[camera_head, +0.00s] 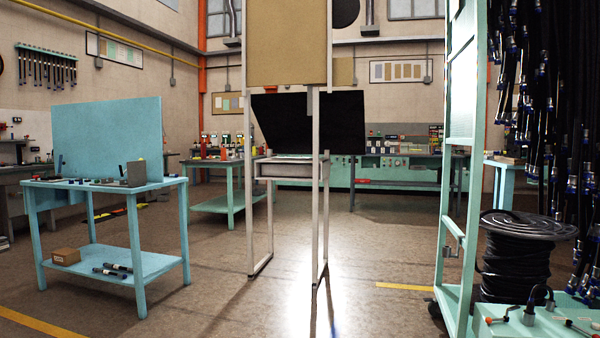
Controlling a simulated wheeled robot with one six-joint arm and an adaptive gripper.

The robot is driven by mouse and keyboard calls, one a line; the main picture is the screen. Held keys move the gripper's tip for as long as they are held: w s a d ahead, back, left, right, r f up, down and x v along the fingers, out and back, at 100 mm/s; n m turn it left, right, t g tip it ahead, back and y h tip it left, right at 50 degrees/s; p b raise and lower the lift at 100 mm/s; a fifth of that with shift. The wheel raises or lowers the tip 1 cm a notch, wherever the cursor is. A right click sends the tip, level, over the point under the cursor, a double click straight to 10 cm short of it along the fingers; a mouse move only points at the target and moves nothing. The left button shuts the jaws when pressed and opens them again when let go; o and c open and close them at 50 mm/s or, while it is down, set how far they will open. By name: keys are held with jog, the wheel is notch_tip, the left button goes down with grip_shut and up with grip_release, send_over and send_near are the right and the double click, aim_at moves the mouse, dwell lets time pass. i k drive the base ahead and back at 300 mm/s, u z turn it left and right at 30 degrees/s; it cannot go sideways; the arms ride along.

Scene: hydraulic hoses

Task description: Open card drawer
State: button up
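A narrow metal stand (326,225) rises in the middle of the head view, a few steps away. A shallow grey drawer unit (291,169) sits in it at about table height, and it looks shut. No handle can be made out. A black sloped panel (310,120) shows above the drawer unit, and a large tan board (288,42) stands at the top. My gripper is not in view.
A teal workbench (103,190) with a lower shelf is at left. At right are a teal rack (462,130), a cable reel (518,262) and hanging black hoses (562,110). Green benches (400,172) stand behind. The floor (225,295) before the stand is clear.

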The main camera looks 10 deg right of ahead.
aim_at(280, 169)
jog(key=k, duration=0.65)
jog(key=z, duration=0.65)
jog(key=i, duration=7.7)
jog(key=z, duration=1.5)
jog(key=i, duration=1.45)
